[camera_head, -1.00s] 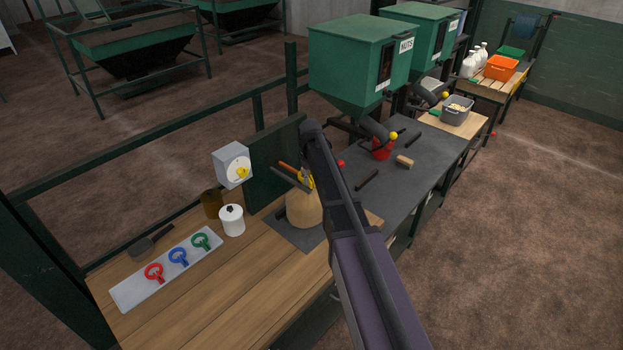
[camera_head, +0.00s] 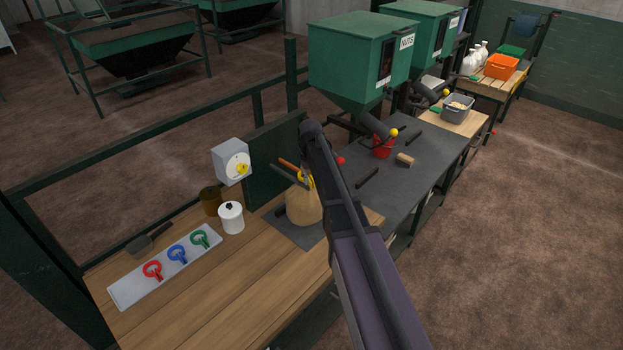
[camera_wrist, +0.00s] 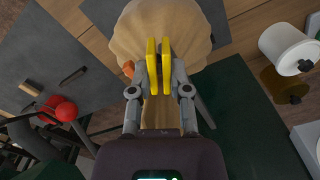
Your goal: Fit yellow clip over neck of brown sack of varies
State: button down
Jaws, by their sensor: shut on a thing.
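The brown sack (camera_head: 304,206) stands upright on the dark mat at the near end of the counter. In the wrist view its broad tan body (camera_wrist: 135,38) lies beyond my fingertips, and tan material also shows below them. My gripper (camera_wrist: 159,75) is at the sack's top, shut on the yellow clip (camera_wrist: 151,66). The clip shows as two yellow bars side by side between my grey fingers, with a narrow dark gap between them. The head view shows only a bit of yellow above the sack, partly behind my arm. I cannot tell whether the clip encloses the neck.
A pale tray (camera_head: 132,291) holds red, blue and green clips at left. A green panel (camera_head: 272,165) and a hopper (camera_head: 360,62) stand behind.

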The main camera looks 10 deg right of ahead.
aim_at(311, 179)
jog(key=c, duration=0.5)
grip_release()
jog(key=o, duration=0.5)
jog(key=shift+r, duration=0.15)
jog(key=shift+r+p, duration=4.85)
jog(key=shift+p, duration=0.2)
jog(key=shift+s, duration=0.15)
jog(key=s+f+b, duration=0.4)
jog(key=s, duration=1)
jog(key=s+f+m+b, duration=0.1)
jog(key=s+f+b, duration=0.4)
jog(key=s, duration=0.9)
jog(key=shift+a+f+m, duration=0.15)
jog(key=shift+a+m, duration=0.15)
jog(key=shift+a, duration=0.1)
